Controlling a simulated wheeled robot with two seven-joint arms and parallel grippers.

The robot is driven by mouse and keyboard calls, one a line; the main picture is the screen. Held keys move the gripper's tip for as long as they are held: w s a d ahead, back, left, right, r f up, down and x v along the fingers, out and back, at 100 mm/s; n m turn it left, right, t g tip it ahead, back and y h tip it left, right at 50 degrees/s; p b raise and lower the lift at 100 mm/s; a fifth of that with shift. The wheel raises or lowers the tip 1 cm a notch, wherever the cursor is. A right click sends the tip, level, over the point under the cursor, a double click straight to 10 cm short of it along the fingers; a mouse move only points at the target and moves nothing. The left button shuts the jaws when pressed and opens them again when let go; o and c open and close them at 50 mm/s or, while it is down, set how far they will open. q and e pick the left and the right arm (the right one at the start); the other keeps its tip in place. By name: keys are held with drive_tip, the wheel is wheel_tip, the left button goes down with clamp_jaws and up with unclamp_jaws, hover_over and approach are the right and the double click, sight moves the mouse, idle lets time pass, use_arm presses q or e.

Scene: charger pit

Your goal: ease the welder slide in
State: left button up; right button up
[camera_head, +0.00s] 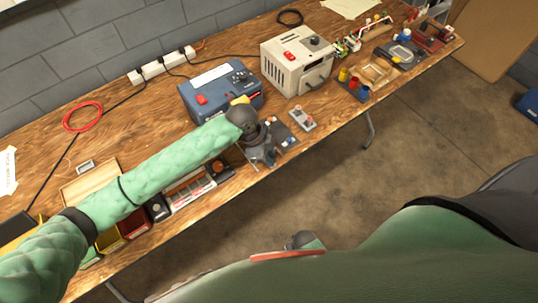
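My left arm reaches in from the left across the bench. Its gripper (264,158) points down at the bench's front edge, beside a small dark plate (285,133). The fingers are small and partly merged with what is behind them, so I cannot tell whether they are open or hold anything. A small grey unit with reddish knobs (302,119) sits just right of the plate. I cannot make out for certain which part is the welder slide; the gripper may hide it.
A blue box device (222,94) and a beige box device (297,64) stand behind. Colored cups (354,82) and a wooden tray (378,70) are to the right. Bins (133,222) line the front left. A power strip (161,66) lies at the back. Bare wood (115,125) shows left.

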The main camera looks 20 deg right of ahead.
use_arm(q)
clamp_jaws()
drive_tip(key=shift+w+a, duration=0.25)
drive_tip(key=shift+w, duration=0.5)
drive_tip(key=shift+w+a, duration=0.25)
drive_tip(key=shift+w, duration=0.45)
drive_tip(key=shift+w+a, duration=0.1)
drive_tip(key=shift+w, duration=0.15)
drive_tip(key=o, duration=0.7)
unclamp_jaws()
use_arm(e)
drive_tip(key=shift+d, duration=0.4)
